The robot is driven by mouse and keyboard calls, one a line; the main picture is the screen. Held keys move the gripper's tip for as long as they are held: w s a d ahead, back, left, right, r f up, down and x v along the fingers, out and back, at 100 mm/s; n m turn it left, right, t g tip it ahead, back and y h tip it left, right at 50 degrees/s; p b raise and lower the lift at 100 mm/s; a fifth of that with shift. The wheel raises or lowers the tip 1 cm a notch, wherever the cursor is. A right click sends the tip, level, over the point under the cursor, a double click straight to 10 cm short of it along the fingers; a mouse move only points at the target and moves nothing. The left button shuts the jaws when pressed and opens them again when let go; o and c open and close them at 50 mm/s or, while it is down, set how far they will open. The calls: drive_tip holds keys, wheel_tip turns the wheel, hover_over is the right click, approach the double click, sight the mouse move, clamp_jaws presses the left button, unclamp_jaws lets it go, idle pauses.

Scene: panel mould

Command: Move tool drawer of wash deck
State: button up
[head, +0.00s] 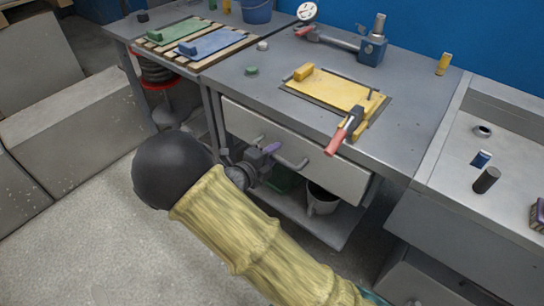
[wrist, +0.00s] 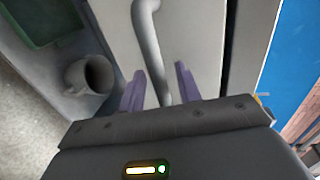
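A pale grey drawer front (head: 325,165) sits under the middle bench top, and looks about flush with it. It has a grey bar handle (head: 294,164). In the wrist view the handle (wrist: 150,45) stands out from the drawer front (wrist: 195,30). My gripper (head: 268,152) is at the handle, with purple fingers. In the wrist view my gripper (wrist: 160,85) is open, one finger on each side of the handle bar, with visible gaps. The far end of the handle is hidden behind my gripper body.
A shelf below the drawer holds a grey pot (head: 322,199) and a green tray (head: 283,180). A red-handled clamp (head: 343,136) overhangs the bench's front edge. A sink unit (head: 430,217) with a lower drawer stands at right. Concrete blocks (head: 75,130) stand at left; the floor before them is clear.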

drive_tip(key=shift+c, duration=0.2)
clamp_jaws()
drive_tip(key=shift+s, duration=0.1)
drive_tip(key=f+p+v, duration=0.2)
drive_tip(key=p+v, duration=0.4)
drive_tip(key=v, duration=0.5)
drive_tip(key=s+f+p+v, duration=0.1)
drive_tip(key=f+p+v, duration=0.2)
drive_tip(key=p+v, duration=0.4)
drive_tip(key=v, duration=0.5)
drive_tip(key=shift+a+p, duration=0.3)
drive_tip(key=shift+a, duration=0.15)
drive_tip(key=shift+o, duration=0.2)
unclamp_jaws()
